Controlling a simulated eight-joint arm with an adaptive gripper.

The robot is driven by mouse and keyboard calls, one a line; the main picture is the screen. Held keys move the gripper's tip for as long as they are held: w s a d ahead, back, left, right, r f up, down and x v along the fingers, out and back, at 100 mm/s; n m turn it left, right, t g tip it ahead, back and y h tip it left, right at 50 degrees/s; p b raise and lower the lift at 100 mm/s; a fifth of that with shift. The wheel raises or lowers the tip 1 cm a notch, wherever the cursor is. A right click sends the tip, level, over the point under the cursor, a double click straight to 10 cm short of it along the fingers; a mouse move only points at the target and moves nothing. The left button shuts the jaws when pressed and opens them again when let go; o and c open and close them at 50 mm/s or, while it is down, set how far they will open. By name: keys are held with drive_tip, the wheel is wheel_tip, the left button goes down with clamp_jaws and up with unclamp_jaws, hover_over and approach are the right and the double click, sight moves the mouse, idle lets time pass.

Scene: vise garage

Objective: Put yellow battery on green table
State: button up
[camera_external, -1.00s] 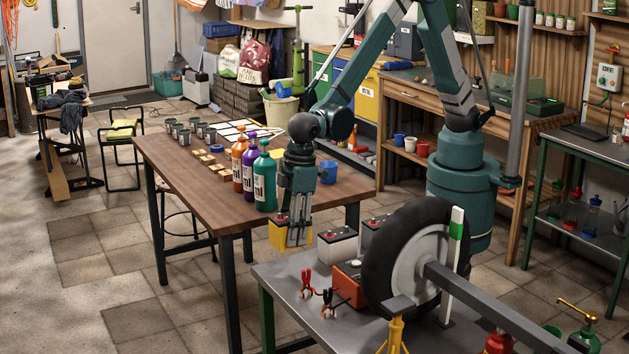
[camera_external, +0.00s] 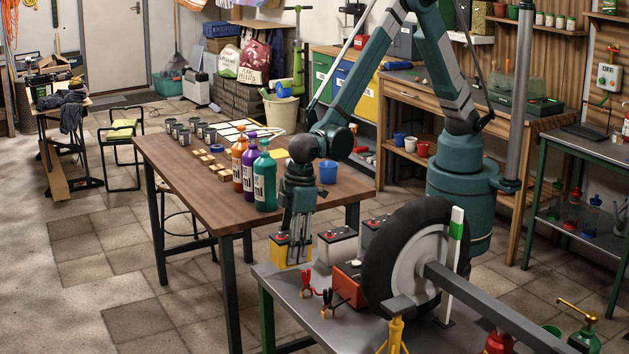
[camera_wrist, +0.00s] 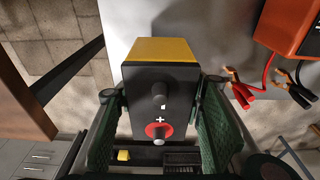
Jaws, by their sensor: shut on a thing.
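The yellow battery (camera_external: 279,250) has a yellow body and a dark top with a red-ringed terminal. My gripper (camera_external: 298,257) is shut on it from above. In the wrist view the battery (camera_wrist: 158,75) sits upright between the two green finger pads. The green table (camera_external: 290,322) has a grey top and green legs and stands at the front. The battery is at this table's back left edge, at or just above the top. I cannot tell whether it touches. The fingers hide part of its side.
A large tyre (camera_external: 410,262) stands farther right. Bottles (camera_external: 264,180) stand on the brown table (camera_external: 195,184) behind. The green table's front left is clear.

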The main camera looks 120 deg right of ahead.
drive_tip(key=shift+f+b, duration=0.4)
drive_tip(key=shift+f, duration=1.35)
drive_tip(key=shift+f, duration=0.15)
drive_tip(key=o, duration=1.5)
drive_tip(key=r, duration=0.4)
drive_tip(key=s+r+p, duration=0.1)
drive_tip(key=r, duration=0.3)
drive_tip(key=r+p, duration=0.1)
drive_tip(key=r, duration=0.3)
drive_tip(key=shift+s, duration=0.4)
drive_tip(key=shift+r, duration=0.1)
